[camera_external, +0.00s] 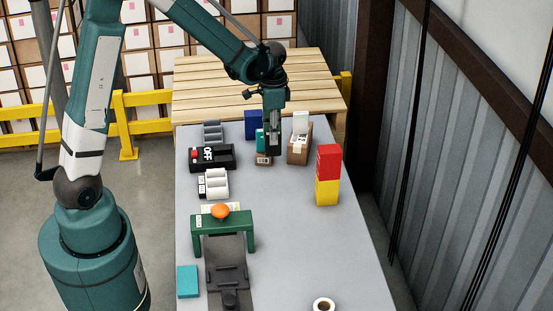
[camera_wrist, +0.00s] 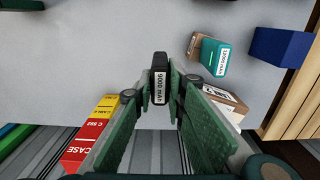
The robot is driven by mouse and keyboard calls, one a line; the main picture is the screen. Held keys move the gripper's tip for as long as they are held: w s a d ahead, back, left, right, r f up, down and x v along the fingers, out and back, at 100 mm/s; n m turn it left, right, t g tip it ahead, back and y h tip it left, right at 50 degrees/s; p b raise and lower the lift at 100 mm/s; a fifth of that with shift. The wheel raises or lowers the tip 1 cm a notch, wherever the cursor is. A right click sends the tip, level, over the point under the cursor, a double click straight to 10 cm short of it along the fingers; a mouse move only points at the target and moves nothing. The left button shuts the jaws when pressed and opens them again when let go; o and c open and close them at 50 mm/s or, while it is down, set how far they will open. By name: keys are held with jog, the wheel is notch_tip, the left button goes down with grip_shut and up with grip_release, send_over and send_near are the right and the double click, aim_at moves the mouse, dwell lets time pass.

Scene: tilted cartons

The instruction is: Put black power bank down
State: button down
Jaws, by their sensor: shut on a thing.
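The black power bank (camera_wrist: 159,82), with a white 9000 mAh label, stands between the fingertips of my gripper (camera_wrist: 160,97) in the wrist view. My gripper is shut on it. In the external view my gripper (camera_external: 274,148) points down over the far part of the grey table (camera_external: 290,230), between a small carton with a teal power bank and a taller carton. The dark power bank blends with the fingers there. I cannot tell whether its underside touches the table.
The teal power bank (camera_wrist: 214,55) leans in a small carton (camera_external: 263,159). A blue box (camera_external: 254,124) stands behind. A taller carton (camera_external: 299,150) is close on the right. A red box (camera_external: 328,162) sits on a yellow box (camera_external: 327,192). The table's middle is clear.

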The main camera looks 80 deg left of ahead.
aim_at(273, 155)
jog(key=shift+f, duration=0.15)
jog(key=shift+f+b, duration=0.35)
jog(key=shift+f, duration=2.75)
jog(key=shift+f, duration=0.1)
jog(key=shift+f, duration=1.8)
jog(key=shift+f+b, duration=0.15)
jog(key=shift+b, duration=0.25)
jog(key=c, duration=2.3)
grip_release()
jog(key=shift+r, duration=0.2)
jog(key=shift+r+p, duration=0.85)
jog(key=shift+r, duration=5.15)
